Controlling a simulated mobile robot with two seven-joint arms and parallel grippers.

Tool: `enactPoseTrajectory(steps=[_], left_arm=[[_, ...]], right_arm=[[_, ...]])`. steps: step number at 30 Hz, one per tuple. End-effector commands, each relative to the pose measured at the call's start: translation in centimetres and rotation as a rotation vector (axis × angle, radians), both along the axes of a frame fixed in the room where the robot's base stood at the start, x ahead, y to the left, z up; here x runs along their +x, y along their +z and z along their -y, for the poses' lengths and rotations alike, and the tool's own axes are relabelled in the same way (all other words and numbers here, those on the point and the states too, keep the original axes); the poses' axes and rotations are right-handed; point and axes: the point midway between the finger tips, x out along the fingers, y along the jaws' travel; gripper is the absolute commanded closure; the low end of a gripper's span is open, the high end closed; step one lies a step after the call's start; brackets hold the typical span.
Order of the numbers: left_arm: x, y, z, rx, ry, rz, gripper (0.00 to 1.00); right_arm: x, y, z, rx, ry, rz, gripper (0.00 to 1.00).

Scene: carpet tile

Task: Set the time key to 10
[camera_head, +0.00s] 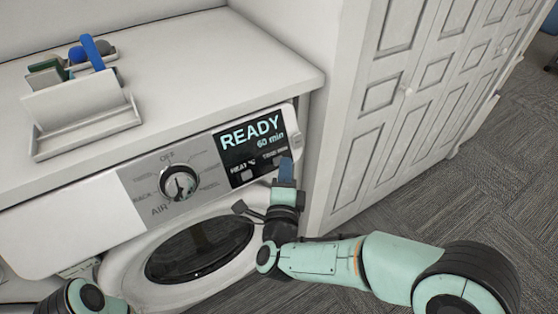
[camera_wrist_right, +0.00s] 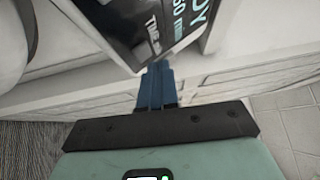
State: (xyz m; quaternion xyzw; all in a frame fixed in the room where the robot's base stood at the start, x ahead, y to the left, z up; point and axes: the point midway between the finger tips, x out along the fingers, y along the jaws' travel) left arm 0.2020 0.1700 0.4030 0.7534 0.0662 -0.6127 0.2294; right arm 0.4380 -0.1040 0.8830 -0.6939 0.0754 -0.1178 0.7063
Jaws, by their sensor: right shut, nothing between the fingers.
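The machine's black display panel (camera_head: 250,147) reads READY and 60 min. Below that text are a HEAT label (camera_head: 240,168) on the left and a time label (camera_head: 273,154) on the right. The time key under that label is largely hidden by my right gripper. My right gripper (camera_head: 286,162) is shut and empty, its blue fingertips at the panel's lower right corner. In the right wrist view the fingertips (camera_wrist_right: 157,72) are just below the panel edge, close to the TIME label (camera_wrist_right: 152,30). I cannot tell whether they touch. My left gripper is out of view.
A grey dial (camera_head: 180,184) with OFF and AIR marks sits left of the panel. The round door (camera_head: 200,248) is below. A white caddy (camera_head: 85,110) with a blue-handled tool stands on the counter. A white cabinet (camera_head: 370,100) stands close on the right.

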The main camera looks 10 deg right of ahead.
Motion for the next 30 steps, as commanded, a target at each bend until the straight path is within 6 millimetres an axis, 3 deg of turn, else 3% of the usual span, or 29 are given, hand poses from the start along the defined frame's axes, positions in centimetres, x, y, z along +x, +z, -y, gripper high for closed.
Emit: enactPoseTrajectory(steps=[30], left_arm=[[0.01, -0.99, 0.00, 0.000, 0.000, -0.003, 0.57]], right_arm=[[0.87, -0.56, -0.31, 0.000, 0.000, -0.001, 1.00]])
